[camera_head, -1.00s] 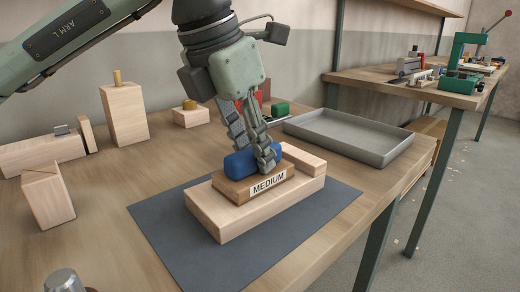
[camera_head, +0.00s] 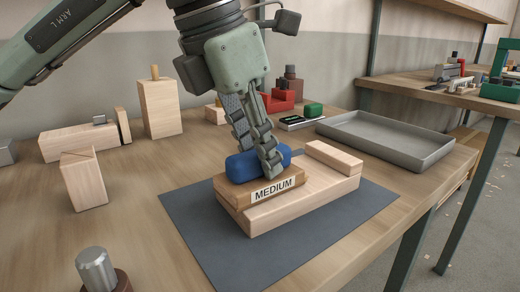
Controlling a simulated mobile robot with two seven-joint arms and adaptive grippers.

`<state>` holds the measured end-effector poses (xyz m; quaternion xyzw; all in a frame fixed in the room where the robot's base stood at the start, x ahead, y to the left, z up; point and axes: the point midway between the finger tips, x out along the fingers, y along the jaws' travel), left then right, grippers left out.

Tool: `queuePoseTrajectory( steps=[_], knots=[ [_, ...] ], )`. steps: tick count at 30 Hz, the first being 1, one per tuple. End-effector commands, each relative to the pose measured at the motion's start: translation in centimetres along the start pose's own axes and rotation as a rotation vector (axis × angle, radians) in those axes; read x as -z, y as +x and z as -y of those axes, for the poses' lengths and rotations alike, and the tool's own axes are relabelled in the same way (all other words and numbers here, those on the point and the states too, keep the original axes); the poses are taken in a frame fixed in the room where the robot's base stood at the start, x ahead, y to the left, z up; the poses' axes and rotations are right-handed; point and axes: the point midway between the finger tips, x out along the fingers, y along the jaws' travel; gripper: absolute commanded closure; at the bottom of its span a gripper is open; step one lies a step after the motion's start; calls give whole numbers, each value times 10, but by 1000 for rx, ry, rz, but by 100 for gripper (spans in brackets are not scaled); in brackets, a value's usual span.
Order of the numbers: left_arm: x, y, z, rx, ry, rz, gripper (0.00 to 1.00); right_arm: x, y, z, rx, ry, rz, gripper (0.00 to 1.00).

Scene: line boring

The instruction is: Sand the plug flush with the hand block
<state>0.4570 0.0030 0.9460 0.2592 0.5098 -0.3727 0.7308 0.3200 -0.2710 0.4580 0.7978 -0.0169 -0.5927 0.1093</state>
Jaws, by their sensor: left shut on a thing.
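The hand block (camera_head: 262,189) is a wooden block with a blue grip (camera_head: 243,166) on top and a "MEDIUM" label on its front side. It lies on a pale wooden workpiece (camera_head: 318,200), over its left part. My left gripper (camera_head: 262,160) points down and is shut on the blue grip. The plug is not visible; the hand block may cover it. My right gripper is not in view.
The workpiece lies on a dark mat (camera_head: 230,250), with a raised wooden strip (camera_head: 333,158) at its right end. A grey tray (camera_head: 385,142) stands behind right. Wooden blocks (camera_head: 158,108) stand at left. A metal cylinder (camera_head: 97,270) stands front left.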

Motion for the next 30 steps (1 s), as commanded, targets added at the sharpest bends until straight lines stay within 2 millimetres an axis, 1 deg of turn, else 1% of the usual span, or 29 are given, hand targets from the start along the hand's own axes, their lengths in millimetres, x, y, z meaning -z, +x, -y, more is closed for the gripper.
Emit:
queuePoseTrajectory(
  steps=[1, 15, 18, 30],
  knots=[
    [-3, -6, 0, -1, 0, 3, 100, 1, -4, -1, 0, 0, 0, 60],
    [-16, -42, 0, 0, 0, 5, 100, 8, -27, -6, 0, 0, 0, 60],
    [-17, -45, 0, 0, 0, 4, 100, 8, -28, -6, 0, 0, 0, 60],
    [-17, -44, 0, 0, 0, 4, 100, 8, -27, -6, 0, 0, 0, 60]
  ],
)
